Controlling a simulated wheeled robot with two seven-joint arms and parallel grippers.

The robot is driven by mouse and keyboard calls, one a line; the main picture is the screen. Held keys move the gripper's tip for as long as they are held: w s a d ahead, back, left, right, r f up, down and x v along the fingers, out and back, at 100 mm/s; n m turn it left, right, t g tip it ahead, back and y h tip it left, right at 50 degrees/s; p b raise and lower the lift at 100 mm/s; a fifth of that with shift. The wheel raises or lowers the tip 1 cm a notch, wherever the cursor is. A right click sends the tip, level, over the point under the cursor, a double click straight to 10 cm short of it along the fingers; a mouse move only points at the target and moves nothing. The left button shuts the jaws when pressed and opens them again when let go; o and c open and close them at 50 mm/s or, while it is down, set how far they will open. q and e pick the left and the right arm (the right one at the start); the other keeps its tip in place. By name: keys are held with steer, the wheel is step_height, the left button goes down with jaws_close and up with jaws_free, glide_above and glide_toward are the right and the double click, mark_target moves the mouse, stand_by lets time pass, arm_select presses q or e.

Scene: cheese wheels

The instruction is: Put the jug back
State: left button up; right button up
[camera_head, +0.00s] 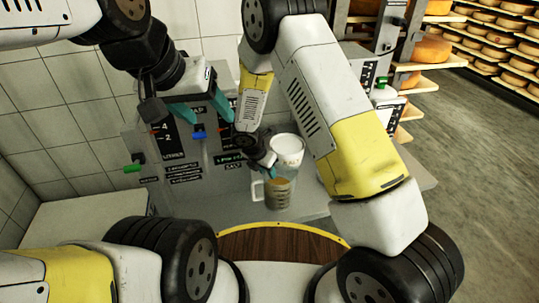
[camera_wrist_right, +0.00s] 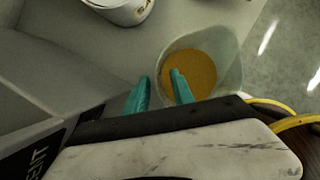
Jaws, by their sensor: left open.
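The clear jug (camera_head: 279,194) stands upright on the grey worktop, with orange-brown contents in it and its handle to the left. In the right wrist view the jug (camera_wrist_right: 228,62) is seen from above, open at the top. My right gripper (camera_head: 268,168) is at the jug's rim on the handle side. In the wrist view its teal fingers (camera_wrist_right: 160,85) are apart; one overlaps the jug's mouth and the other is outside it. Contact is unclear, and the handle is hidden there. My left gripper (camera_head: 207,110) is open and empty in front of the grey panel, left of the jug.
A white tub (camera_head: 287,148) stands behind the jug. The grey panel (camera_head: 215,160) carries labels and coloured levers, including a green one (camera_head: 133,169) and a blue one (camera_head: 198,134). A round wooden top (camera_head: 280,245) is in front. Cheese shelves (camera_head: 500,40) stand at the back right.

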steer(key=v, duration=1.1)
steer(key=s+d+r+m, duration=0.1)
steer(key=d+r+m, duration=0.65)
steer(key=r, duration=0.25)
steer(key=s+d+r+m+t+y, duration=0.1)
steer(key=s+d+r+m+y, duration=0.1)
steer(key=s+d+r+m, duration=0.5)
steer(key=s+d+r+m+t+y, duration=0.1)
steer(key=s+d+r+m+y, duration=0.1)
steer(key=s+d+r+m, duration=0.4)
steer(key=shift+s+d+r+m+t+y, duration=0.35)
steer(key=shift+s+r+m, duration=2.2)
steer(key=shift+m, duration=1.8)
steer(key=shift+s+f, duration=0.35)
steer(key=shift+f, duration=0.05)
